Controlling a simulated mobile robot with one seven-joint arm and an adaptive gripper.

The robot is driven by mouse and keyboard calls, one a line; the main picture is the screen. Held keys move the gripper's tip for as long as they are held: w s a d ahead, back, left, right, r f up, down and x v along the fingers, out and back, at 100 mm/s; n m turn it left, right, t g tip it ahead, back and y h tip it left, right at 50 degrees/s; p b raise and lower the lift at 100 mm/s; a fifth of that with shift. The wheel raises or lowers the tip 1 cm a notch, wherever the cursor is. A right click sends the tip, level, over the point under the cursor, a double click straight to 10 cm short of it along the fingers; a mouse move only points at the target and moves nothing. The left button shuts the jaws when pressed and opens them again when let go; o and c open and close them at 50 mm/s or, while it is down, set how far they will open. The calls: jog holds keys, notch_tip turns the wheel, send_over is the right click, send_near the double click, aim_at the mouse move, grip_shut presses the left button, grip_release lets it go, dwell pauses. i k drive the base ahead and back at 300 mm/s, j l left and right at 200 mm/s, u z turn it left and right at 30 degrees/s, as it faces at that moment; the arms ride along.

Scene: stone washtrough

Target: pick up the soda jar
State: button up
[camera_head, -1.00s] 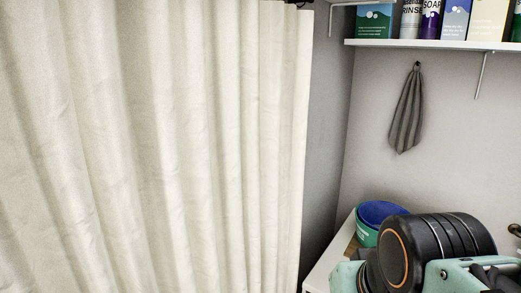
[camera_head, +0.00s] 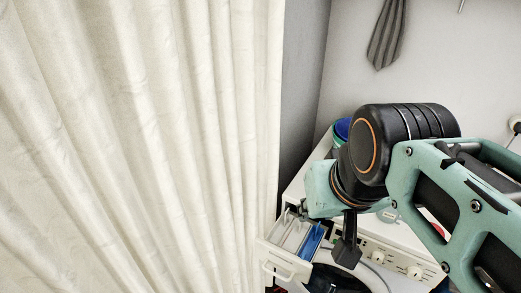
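I cannot make out a soda jar in this view; my arm covers much of the washing machine's top. A green tub with a blue inside (camera_head: 342,130) stands at the back of the top, partly hidden behind my arm. A dark end part of my arm, which looks like my gripper (camera_head: 346,252), hangs down in front of the machine, just right of its open drawer. Its fingers cannot be told apart, and I see nothing clearly held in it.
The white washing machine (camera_head: 380,240) has its detergent drawer (camera_head: 290,243) pulled out, with a blue section inside. A cream curtain (camera_head: 140,140) fills the left side. A tap (camera_head: 515,126) is at the right edge.

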aim_at(389, 215)
jog(key=z, duration=1.15)
